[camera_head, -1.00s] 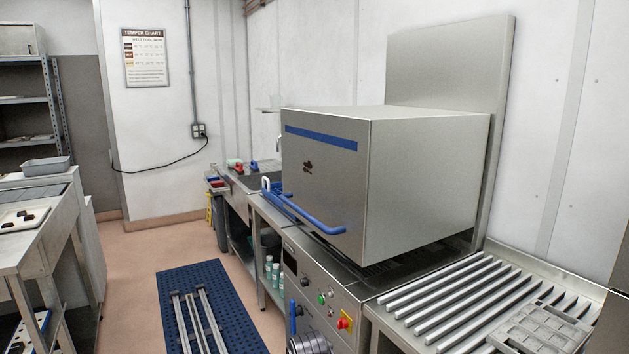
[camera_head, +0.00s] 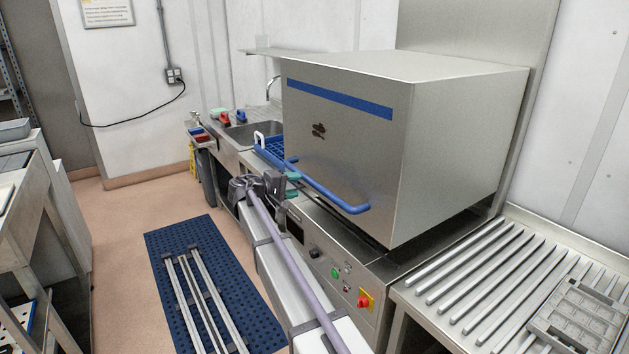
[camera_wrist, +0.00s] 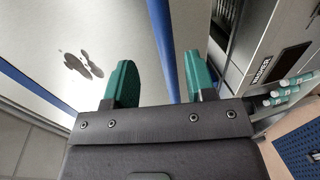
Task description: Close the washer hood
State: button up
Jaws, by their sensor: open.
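The washer hood (camera_head: 450,140) is a large steel box with a blue stripe, standing raised with a dark gap under its lower edge. Its blue bar handle (camera_head: 335,193) runs along the lower front. My gripper (camera_head: 292,168) is at the left part of this handle. In the wrist view, my gripper (camera_wrist: 160,80) has its two teal fingers apart, with the blue handle (camera_wrist: 160,35) running between them. I cannot tell whether either finger touches it. The hood's front face (camera_wrist: 110,25) fills the upper left of the wrist view.
The washer's control panel (camera_head: 345,275) with green and red buttons lies below. A ribbed drain table (camera_head: 480,270) holding a grey mould (camera_head: 580,318) is at right. A blue floor mat (camera_head: 165,270) lies in the aisle.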

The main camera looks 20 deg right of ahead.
jog(key=b+x, duration=0.1)
jog(key=x, duration=0.9)
jog(key=shift+w+f+b, duration=0.25)
jog(key=shift+b, duration=0.15)
grip_shut()
